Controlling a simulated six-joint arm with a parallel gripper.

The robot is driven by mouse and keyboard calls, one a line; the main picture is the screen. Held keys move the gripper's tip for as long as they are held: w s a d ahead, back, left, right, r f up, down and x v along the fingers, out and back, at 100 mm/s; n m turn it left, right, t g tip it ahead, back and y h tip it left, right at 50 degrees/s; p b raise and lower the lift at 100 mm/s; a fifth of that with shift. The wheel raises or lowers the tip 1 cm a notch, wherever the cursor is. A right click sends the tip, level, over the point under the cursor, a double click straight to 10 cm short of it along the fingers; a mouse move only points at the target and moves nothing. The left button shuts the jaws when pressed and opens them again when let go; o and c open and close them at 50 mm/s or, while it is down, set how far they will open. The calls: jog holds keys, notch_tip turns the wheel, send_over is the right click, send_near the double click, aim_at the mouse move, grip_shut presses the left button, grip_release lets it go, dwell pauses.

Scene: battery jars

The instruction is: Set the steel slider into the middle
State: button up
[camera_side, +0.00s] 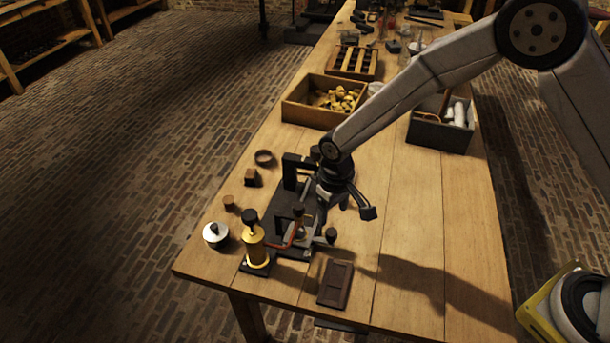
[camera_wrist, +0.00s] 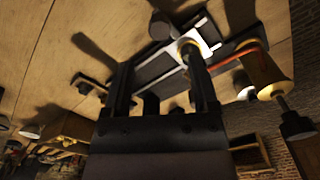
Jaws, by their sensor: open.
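A dark base plate (camera_side: 278,238) carries the apparatus near the front left of the table. A pale metal part (camera_side: 297,233) sits low on it, and pale metal strips with a round bright piece (camera_wrist: 186,44) show in the wrist view. I cannot tell for sure which of these is the steel slider. My gripper (camera_side: 338,203) is over the plate's back right side. In the wrist view my gripper (camera_wrist: 160,75) has its two fingers apart. One finger overlaps the round bright piece in that view; touching cannot be judged. Nothing is clearly held between the fingers.
A brass cylinder (camera_side: 256,252) with a black knob stands at the plate's front left, by an orange-red rod (camera_side: 285,243). A round lidded pot (camera_side: 216,234) is left of it. A brown block (camera_side: 335,283) lies in front. A wooden tray (camera_side: 300,113) stands behind.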

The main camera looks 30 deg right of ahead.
aim_at(331, 231)
jog(key=shift+f, duration=3.8)
grip_shut()
